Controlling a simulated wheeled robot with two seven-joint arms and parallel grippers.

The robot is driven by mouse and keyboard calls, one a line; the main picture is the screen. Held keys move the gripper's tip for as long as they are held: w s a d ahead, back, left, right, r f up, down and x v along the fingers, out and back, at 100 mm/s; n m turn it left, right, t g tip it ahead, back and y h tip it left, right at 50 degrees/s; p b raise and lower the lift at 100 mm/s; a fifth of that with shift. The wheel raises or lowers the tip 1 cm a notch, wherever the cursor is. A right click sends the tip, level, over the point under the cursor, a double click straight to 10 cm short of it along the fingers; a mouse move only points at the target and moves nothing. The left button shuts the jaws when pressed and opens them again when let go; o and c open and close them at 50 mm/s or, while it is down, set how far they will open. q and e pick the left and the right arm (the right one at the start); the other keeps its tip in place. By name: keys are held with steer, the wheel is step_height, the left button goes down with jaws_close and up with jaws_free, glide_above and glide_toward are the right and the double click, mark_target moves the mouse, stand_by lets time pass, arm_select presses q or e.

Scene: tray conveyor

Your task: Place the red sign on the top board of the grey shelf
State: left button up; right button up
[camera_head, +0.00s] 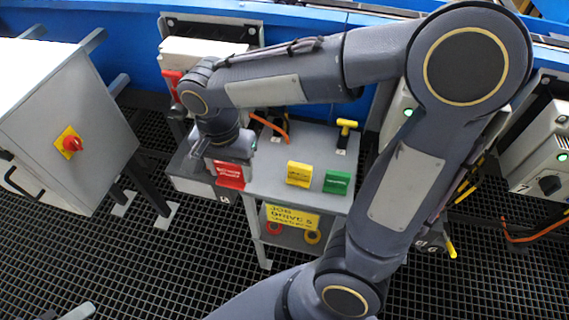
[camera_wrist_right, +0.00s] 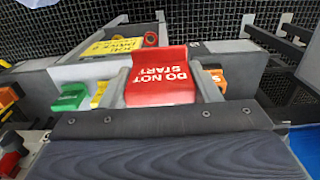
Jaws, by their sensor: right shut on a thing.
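The red sign (camera_head: 230,175) has white lettering. My right gripper (camera_head: 234,158) is shut on it at the left end of the grey shelf. In the right wrist view the red sign (camera_wrist_right: 160,78), reading "DO NOT START", sits between the two fingers (camera_wrist_right: 164,88). The grey shelf's top board (camera_head: 270,182) carries a yellow sign (camera_head: 299,174) and a green sign (camera_head: 337,182), both right of the red one. Whether the red sign touches the board or the grey box beside it I cannot tell. My left gripper is not in view.
A grey open box (camera_head: 190,182) adjoins the shelf's left side. A yellow-handled item (camera_head: 346,132) stands at the board's back right.

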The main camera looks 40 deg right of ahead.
steer(key=w+d+f, duration=0.1)
steer(key=d+f, duration=0.1)
steer(key=d, duration=0.1)
steer(key=w+d+f, duration=0.2)
steer(key=d+f, duration=0.1)
steer(key=w+d+f, duration=0.1)
steer(key=d+f, duration=0.2)
steer(key=shift+w+d+b, duration=0.35)
steer(key=shift+w+b, duration=0.05)
steer(key=shift+w+d+f+b, duration=0.1)
steer(key=shift+d+f+b, duration=0.05)
steer(key=shift+f, duration=0.85)
steer(key=shift+w+d+f+b, duration=0.1)
steer(key=shift+d+f+b, duration=0.05)
steer(key=shift+f, duration=0.8)
steer(key=shift+f, duration=0.15)
steer(key=o, duration=1.1)
steer(key=shift+c, duration=0.2)
